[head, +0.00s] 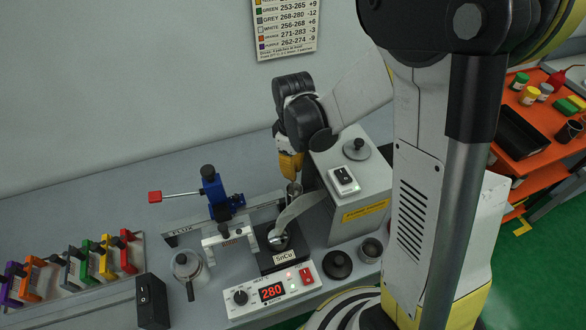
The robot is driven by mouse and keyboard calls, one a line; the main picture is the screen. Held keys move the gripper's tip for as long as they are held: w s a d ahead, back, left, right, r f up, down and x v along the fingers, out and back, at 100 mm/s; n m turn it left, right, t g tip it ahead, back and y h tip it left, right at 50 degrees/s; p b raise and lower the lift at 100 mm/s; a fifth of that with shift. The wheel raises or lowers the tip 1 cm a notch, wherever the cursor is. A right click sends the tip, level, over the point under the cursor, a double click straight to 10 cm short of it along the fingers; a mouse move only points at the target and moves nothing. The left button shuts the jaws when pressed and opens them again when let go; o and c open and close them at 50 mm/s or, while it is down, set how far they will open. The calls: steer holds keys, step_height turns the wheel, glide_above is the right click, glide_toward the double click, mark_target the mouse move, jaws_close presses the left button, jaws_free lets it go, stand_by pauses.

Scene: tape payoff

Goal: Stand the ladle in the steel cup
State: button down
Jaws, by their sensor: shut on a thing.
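My gripper (291,177), with yellow fingers, points down behind the solder pot and left of the grey cabinet. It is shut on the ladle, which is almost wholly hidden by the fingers.
The solder pot (279,240) stands in front, with a controller (270,293) reading 280. A blue clamp with a red-handled lever (172,195) is left of the gripper. The grey cabinet (350,190) is close on the right. Coloured holders (70,270) stand far left.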

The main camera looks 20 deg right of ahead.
steer(key=c, duration=1.4)
jaws_free()
steer(key=shift+c, duration=0.2)
step_height(320, 180, up, 12)
